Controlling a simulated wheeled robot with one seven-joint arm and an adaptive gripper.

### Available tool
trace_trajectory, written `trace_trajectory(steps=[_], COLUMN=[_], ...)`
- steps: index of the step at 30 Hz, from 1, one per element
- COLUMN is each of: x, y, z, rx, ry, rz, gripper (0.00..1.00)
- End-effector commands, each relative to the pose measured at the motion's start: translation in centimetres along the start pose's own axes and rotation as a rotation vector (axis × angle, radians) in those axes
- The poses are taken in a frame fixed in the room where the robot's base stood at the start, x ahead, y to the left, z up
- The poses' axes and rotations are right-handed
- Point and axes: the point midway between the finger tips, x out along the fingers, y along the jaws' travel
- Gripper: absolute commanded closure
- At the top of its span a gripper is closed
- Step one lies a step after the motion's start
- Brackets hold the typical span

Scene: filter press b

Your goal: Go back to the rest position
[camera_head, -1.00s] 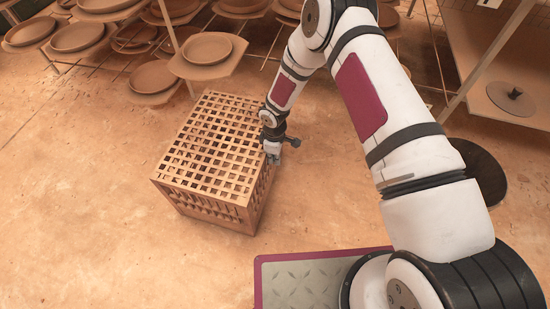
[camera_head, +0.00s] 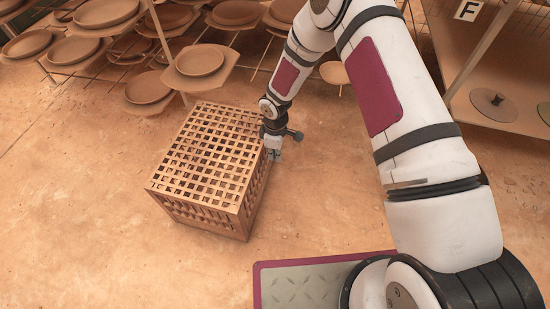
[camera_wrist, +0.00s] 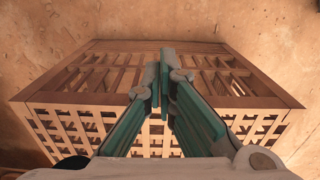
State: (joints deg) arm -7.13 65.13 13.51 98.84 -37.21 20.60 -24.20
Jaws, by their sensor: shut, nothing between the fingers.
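My gripper (camera_head: 274,152) hangs at the end of my bent arm, beside the right edge of a wooden lattice crate. It points down. In the wrist view my gripper (camera_wrist: 165,62) has its two teal-lined fingers brought together at the tips, with nothing held between them. The crate (camera_head: 205,160) stands on the floor with a grid top and grid sides. In the wrist view the crate (camera_wrist: 80,98) lies beyond the fingers. I cannot tell whether the fingertips touch it.
Racks with clay plates (camera_head: 200,60) stand behind the crate. A shelf (camera_head: 480,100) with a lidded disc (camera_head: 494,104) and an "F" sign (camera_head: 467,10) is at the right. Bare floor (camera_head: 80,210) lies open to the left and in front.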

Motion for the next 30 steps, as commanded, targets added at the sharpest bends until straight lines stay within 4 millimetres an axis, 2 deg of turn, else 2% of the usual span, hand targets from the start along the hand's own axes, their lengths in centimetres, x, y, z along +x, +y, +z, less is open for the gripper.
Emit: trace_trajectory(steps=[3, 11, 14, 17, 22, 26, 30], x=[-0.7, -1.1, -2.7, -6.3, -14.5, -20.6, -26.6], y=[0.0, 0.1, 0.6, 1.6, 2.5, 2.1, 0.6], z=[0.0, 0.1, 0.5, 1.6, 4.6, 7.2, 10.2], rx=[0.0, 0.003, 0.022, 0.071, 0.194, 0.3, 0.419], ry=[0.0, -0.001, -0.011, -0.033, -0.082, -0.111, -0.136], rz=[-0.001, 0.002, 0.014, 0.037, 0.084, 0.114, 0.14], gripper=[1.0, 1.0, 1.0, 1.0, 1.0, 1.0, 1.0])
